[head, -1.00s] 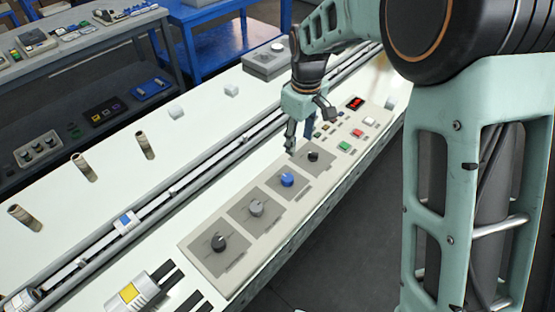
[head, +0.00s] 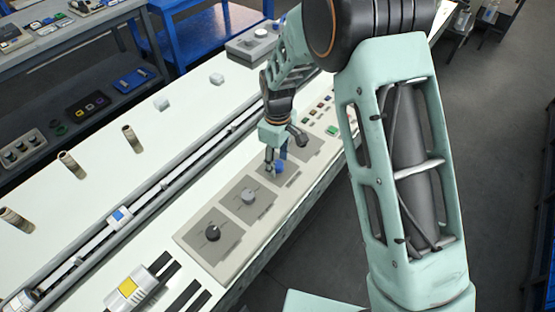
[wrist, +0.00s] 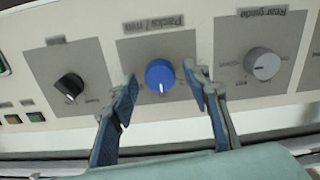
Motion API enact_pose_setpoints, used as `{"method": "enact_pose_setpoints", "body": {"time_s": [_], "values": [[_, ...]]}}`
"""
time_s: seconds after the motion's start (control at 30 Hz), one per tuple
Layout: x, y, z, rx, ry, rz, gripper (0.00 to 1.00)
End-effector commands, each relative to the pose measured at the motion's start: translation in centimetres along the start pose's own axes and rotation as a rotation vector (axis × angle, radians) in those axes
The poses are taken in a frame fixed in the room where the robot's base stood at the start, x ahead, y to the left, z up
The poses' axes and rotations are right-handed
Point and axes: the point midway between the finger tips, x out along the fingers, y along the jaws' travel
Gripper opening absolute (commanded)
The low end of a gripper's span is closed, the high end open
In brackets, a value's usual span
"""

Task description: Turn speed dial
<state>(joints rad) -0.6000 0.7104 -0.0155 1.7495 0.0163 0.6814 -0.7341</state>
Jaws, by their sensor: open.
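The blue dial (wrist: 159,75) is round with a white pointer line, on a grey plate (wrist: 190,50) labelled "Packs / min". In the wrist view my gripper (wrist: 160,79) is open, with one fingertip on each side of the blue dial. A gap shows between the dial and each fingertip; I see no contact. In the head view my gripper (head: 276,160) is over the third plate, and the blue dial (head: 281,168) is partly hidden by the fingers.
A black dial (wrist: 69,87) and a grey dial (wrist: 263,64), labelled "Rear guide", flank the blue one. Another black dial (head: 212,233) is at the panel's near end. Coloured buttons (head: 333,130) lie beyond. A rail (head: 150,190) runs alongside the panel.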

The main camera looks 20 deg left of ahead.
Motion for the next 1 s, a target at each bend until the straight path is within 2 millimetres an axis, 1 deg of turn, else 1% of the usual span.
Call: {"method": "enact_pose_setpoints", "body": {"time_s": [0.23,0.27,0.6,0.63,0.87,1.0], "values": [[0.11,0.00,0.01,0.000,0.000,0.000,0.44],[0.11,0.00,0.01,0.000,0.000,0.000,0.42],[0.08,0.00,0.01,0.000,0.000,0.000,0.04],[0.08,0.00,0.00,0.000,0.000,0.000,0.02],[0.11,0.01,-0.01,0.020,0.000,0.000,0.02],[0.16,0.03,-0.02,0.068,0.001,0.001,0.02]]}}
